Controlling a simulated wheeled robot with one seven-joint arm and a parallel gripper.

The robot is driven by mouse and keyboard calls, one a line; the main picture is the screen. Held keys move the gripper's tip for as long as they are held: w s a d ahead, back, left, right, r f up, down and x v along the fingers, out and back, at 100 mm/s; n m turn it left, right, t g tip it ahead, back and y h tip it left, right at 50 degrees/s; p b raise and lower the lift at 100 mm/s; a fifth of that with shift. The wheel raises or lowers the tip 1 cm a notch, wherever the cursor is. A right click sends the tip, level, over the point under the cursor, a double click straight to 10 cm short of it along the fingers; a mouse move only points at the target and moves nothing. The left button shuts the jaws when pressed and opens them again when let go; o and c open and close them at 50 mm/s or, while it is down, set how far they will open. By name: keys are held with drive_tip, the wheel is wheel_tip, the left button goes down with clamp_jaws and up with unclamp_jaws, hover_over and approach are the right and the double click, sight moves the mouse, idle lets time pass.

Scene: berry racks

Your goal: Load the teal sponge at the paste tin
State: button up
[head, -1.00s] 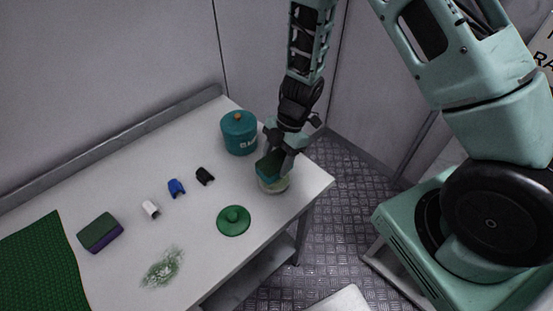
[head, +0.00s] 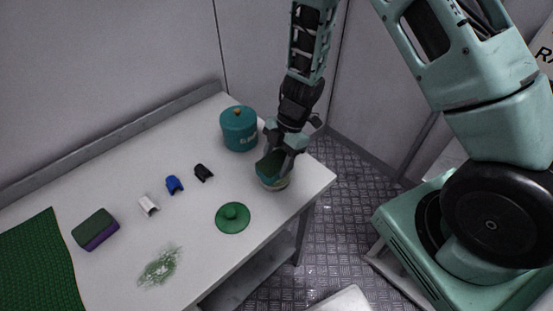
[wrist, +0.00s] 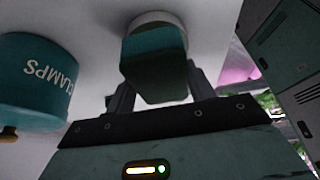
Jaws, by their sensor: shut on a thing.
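My gripper (head: 283,150) is shut on the teal sponge (head: 270,164), which has a dark green face. The sponge is tilted at the mouth of the paste tin (head: 275,185), a short pale round tin near the table's right end. The sponge hides most of the tin's opening, so I cannot tell how deep it reaches. In the wrist view the sponge (wrist: 155,75) sits between my fingers, with the tin's pale rim (wrist: 157,17) beyond it. A green round lid with a knob (head: 232,218) lies flat on the table, apart from the tin.
A teal canister (head: 239,131) marked CLAMPS stands just left of my gripper. White (head: 149,205), blue (head: 174,185) and black (head: 203,173) clips lie in a row. A green-and-purple sponge (head: 95,230), a pale green smear (head: 161,267) and a green mat (head: 38,262) are farther left.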

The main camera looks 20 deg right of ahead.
sight(276, 160)
drive_tip(key=shift+f, duration=0.55)
idle(0.4)
drive_tip(key=shift+f, duration=0.1)
idle(1.8)
wheel_tip(276, 160, up, 7)
drive_tip(key=p, duration=0.8)
drive_tip(key=shift+p, duration=0.35)
idle(0.7)
